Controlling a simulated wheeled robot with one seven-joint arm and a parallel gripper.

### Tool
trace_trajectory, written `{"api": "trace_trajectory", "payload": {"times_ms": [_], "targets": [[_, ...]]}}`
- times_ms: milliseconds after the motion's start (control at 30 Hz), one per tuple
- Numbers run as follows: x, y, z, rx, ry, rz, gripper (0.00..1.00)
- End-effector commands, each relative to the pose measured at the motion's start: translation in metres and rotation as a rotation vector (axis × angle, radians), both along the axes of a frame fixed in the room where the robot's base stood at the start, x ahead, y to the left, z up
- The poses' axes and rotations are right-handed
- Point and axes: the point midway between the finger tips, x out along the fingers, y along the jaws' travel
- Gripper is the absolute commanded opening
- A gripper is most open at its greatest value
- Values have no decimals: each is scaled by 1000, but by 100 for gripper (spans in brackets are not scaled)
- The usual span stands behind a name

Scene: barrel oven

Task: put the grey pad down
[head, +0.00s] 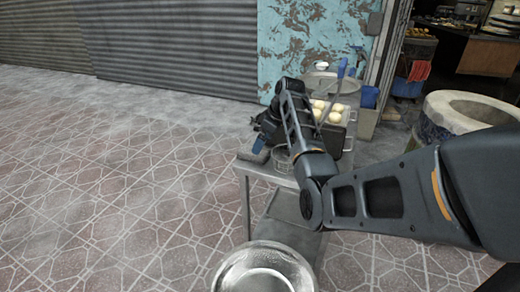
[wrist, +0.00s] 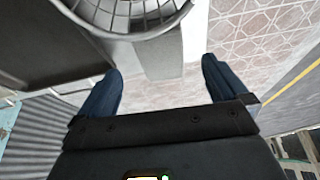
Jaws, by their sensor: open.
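My gripper (head: 259,146) is over the left end of the metal table in the head view, with its blue fingers low near the tabletop. In the wrist view my gripper (wrist: 163,66) has its two blue fingers wide apart, with nothing clamped between them. My arm and gripper hide part of that area, and I cannot clearly make out the pad in the wrist view.
A round metal bowl (head: 262,270) is in front. The barrel oven (head: 470,108) stands right. Tiled floor at left is clear.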

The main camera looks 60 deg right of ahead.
Motion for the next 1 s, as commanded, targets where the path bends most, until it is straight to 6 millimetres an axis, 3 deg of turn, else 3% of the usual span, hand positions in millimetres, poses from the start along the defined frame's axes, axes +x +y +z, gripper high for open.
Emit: {"api": "trace_trajectory", "payload": {"times_ms": [200, 400, 1000], "targets": [[-15, -1, 37, -3, -3, -1, 100], [-22, 0, 55, -1, -1, 0, 100], [-23, 0, 57, 0, 0, 0, 100]]}}
